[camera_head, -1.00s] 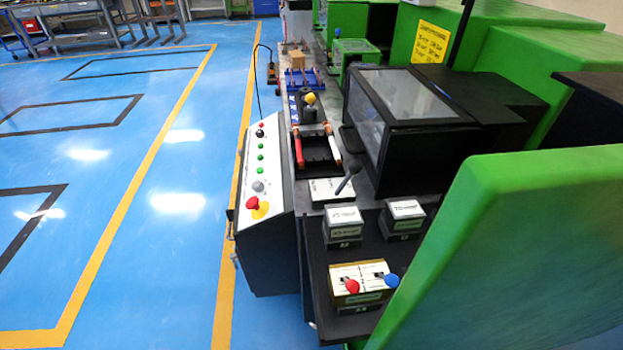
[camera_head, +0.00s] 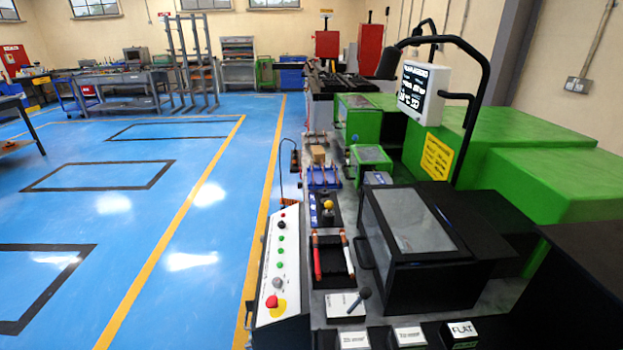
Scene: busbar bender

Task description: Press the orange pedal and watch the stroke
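No clear orange pedal shows in the head view. A small dark device with orange on it (camera_head: 294,158) sits beside the machine's left side, near a thin black cable; it is too small to tell whether it is the pedal. A display box (camera_head: 424,90) with white text on a black screen hangs from a curved black arm above the green machine (camera_head: 530,180); its text is too small to read. Neither of my grippers is in view.
A sloped control panel (camera_head: 279,255) has several buttons and a red mushroom button (camera_head: 271,301). A black box with a clear window (camera_head: 410,225) stands right of a black tray (camera_head: 333,262) holding red-handled and white-handled tools. The blue floor (camera_head: 140,240) at left is clear.

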